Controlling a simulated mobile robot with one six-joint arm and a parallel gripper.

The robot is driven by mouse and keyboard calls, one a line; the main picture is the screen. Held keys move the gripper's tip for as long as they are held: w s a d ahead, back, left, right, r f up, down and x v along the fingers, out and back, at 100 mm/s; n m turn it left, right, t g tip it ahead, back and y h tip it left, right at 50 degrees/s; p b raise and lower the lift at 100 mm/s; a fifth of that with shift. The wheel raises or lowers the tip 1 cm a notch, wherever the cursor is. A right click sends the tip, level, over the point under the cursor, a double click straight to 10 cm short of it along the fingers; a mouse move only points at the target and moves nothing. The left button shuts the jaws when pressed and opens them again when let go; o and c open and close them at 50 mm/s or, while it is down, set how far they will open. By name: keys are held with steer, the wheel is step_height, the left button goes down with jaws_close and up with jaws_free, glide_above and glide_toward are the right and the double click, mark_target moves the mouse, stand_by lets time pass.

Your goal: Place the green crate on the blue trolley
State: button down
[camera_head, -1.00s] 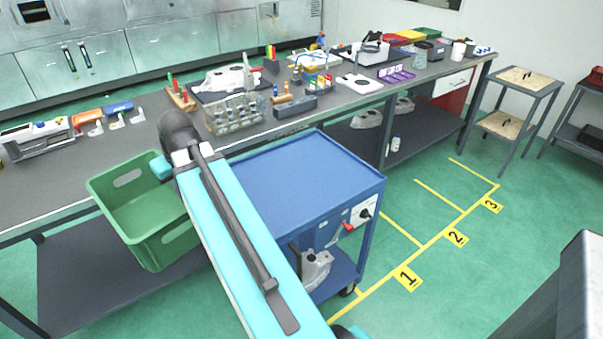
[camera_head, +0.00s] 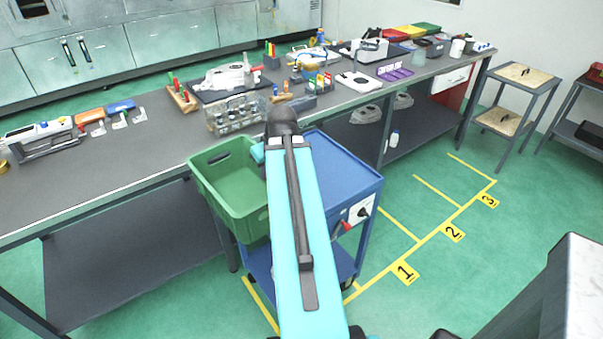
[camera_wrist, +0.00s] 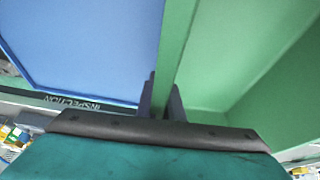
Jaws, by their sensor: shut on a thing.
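The green crate (camera_head: 232,190) is empty and hangs in the air at the left side of the blue trolley (camera_head: 345,180). In the wrist view my gripper (camera_wrist: 161,95) is shut on the rim of the crate (camera_wrist: 245,60), with one finger on each side of its wall. The trolley's blue top (camera_wrist: 85,45) shows just left of the crate there. In the head view my arm hides the gripper fingers and part of the trolley top. The crate overlaps the trolley's left edge in the picture; I cannot tell its height above it.
A long grey workbench (camera_head: 110,165) runs behind the trolley. The green floor (camera_head: 430,260) right of the trolley is free, with yellow numbered lines.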

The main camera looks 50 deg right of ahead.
steer(key=s+d+p, duration=0.1)
steer(key=s+d, duration=0.6)
steer(key=s, duration=0.1)
steer(key=shift+s+f+m+p, duration=0.2)
steer(key=shift+m+p, duration=0.1)
steer(key=shift+m, duration=0.1)
steer(key=shift+w+d, duration=0.1)
steer(key=w+d+p, duration=0.1)
steer(key=w+d, duration=0.1)
steer(key=d, duration=0.3)
steer(key=w+d+f+p, duration=0.1)
steer(key=w+d+p, duration=0.1)
steer(key=d, duration=0.2)
steer(key=w+d+p, duration=0.1)
steer(key=w+d, duration=0.1)
steer(key=d, duration=0.3)
steer(key=shift+d+f, duration=0.25)
steer(key=shift+d, duration=0.1)
steer(key=shift+f+p, duration=0.1)
steer(key=shift+p, duration=0.2)
steer(key=shift+f+p, duration=0.75)
steer(key=shift+f, duration=0.9)
steer(key=shift+f, duration=0.15)
